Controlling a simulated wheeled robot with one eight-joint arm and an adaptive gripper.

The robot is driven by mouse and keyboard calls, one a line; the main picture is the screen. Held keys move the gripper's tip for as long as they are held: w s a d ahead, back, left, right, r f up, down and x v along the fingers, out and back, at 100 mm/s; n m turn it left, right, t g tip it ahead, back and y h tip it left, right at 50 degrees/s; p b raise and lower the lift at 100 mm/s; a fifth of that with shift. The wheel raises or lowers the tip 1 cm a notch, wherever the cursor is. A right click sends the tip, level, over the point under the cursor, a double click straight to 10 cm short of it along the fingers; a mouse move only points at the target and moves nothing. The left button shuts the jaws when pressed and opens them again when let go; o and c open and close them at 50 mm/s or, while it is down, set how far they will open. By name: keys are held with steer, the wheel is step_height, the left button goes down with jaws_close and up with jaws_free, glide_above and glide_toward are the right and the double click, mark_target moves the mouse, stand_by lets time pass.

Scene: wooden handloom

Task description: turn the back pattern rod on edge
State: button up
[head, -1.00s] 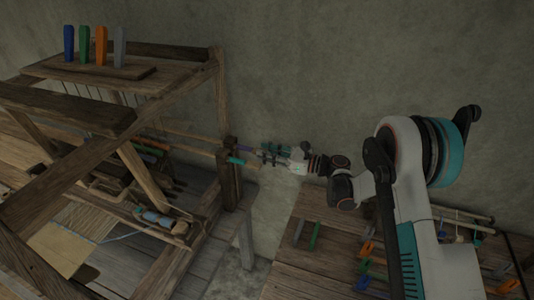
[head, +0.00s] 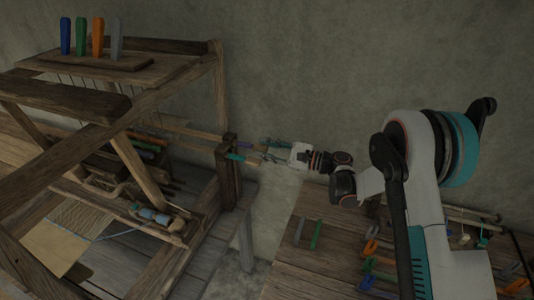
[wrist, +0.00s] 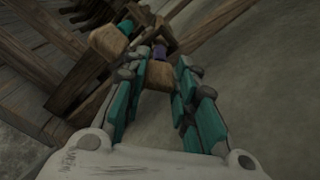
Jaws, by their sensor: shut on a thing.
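Two pattern rods stick out of the loom's right post. The back one has a purple band and a wooden end block; in the wrist view the block (wrist: 160,75) sits between the fingertips, with the purple band (wrist: 158,51) beyond it. The front rod has a teal band (head: 236,157) and its own wooden block (wrist: 108,42), left of my fingers and free of them. My gripper (head: 272,150) reaches in from the right and is shut on the back rod's block; it also shows in the wrist view (wrist: 163,65). How far the block is turned is hard to tell.
The loom's wooden post (head: 229,170) stands just left of the rod ends. A bench (head: 300,262) with several coloured pieces lies at the lower right. The grey wall (head: 330,70) is behind my gripper. A gap of floor separates loom and bench.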

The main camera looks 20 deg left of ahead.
steer(key=n+b, duration=0.1)
steer(key=n, duration=0.4)
steer(key=shift+f+n+b, duration=0.15)
steer(key=shift+n+b, duration=0.15)
steer(key=shift+b, duration=0.1)
steer(key=n+b, duration=0.1)
steer(key=n, duration=0.4)
steer(key=shift+s, duration=0.1)
steer(key=shift+n, duration=0.3)
steer(key=o, duration=0.8)
steer(key=d, duration=1.2)
steer(key=shift+s, duration=0.45)
